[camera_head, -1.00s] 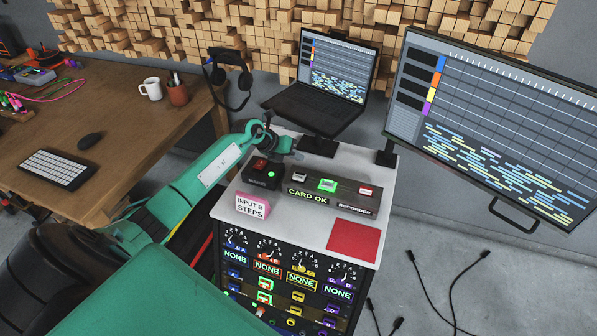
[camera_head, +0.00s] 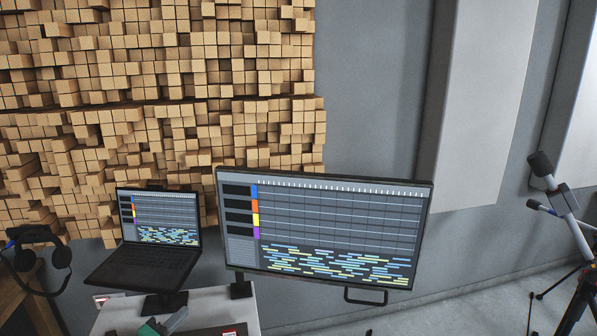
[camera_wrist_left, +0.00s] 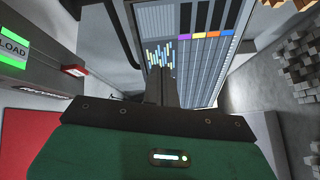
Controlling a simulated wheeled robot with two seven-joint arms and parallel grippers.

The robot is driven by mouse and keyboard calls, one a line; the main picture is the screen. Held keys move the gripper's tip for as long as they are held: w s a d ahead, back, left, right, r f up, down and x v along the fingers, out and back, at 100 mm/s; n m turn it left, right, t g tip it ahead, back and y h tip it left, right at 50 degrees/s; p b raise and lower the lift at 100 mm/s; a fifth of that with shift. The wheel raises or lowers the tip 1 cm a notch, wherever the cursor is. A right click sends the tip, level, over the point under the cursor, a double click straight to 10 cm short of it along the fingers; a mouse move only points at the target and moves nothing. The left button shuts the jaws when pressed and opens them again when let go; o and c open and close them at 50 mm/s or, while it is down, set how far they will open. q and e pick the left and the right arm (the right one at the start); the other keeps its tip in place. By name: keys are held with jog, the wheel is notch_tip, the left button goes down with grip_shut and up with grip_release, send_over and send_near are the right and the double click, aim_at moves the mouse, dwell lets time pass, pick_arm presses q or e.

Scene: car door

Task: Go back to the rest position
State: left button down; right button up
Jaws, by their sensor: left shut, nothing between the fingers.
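My left gripper (camera_head: 176,320) shows at the bottom edge of the head view, over the white top of the cart (camera_head: 118,316). Only its grey fingers and a bit of green wrist are in frame. In the left wrist view its fingers (camera_wrist_left: 161,84) are together, with nothing held between them. A dark device with a green LOAD display (camera_wrist_left: 13,47) and a red button (camera_wrist_left: 75,70) is at the left of that view. A red square (camera_wrist_left: 30,125) lies below it. My right gripper is in neither view.
A laptop (camera_head: 145,268) stands behind the cart's top, and a large monitor (camera_head: 330,225) is to its right. Headphones (camera_head: 40,260) hang at the far left. A microphone stand (camera_head: 570,225) is at the far right. Wooden blocks (camera_head: 160,90) cover the wall.

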pick_arm(q)
jog(key=s+a+f+n+g+y, duration=0.1)
jog(key=s+f+n+g+y, duration=0.15)
jog(key=s+n+y, duration=0.65)
jog(key=s+a+f+n+g+y, duration=0.1)
jog(key=s+f+n+y, duration=0.25)
jog(key=s+n, duration=0.65)
jog(key=s+d+f+n+g+h, duration=0.25)
jog(key=s+d+g, duration=0.2)
jog(key=s, duration=0.45)
jog(key=s+d+f+n+g+h, duration=0.25)
jog(key=s+d+f+g, duration=0.2)
jog(key=s, duration=0.55)
notch_tip(320, 180, down, 28)
jog(key=g, duration=0.2)
jog(key=s+a+f, duration=0.2)
jog(key=s+f, duration=0.7)
jog(key=f, duration=0.2)
jog(key=s+a+f+g, duration=0.1)
jog(key=s+f, duration=0.9)
jog(key=f, duration=0.1)
jog(key=shift+a+y, duration=0.35)
jog(key=shift+a, duration=0.05)
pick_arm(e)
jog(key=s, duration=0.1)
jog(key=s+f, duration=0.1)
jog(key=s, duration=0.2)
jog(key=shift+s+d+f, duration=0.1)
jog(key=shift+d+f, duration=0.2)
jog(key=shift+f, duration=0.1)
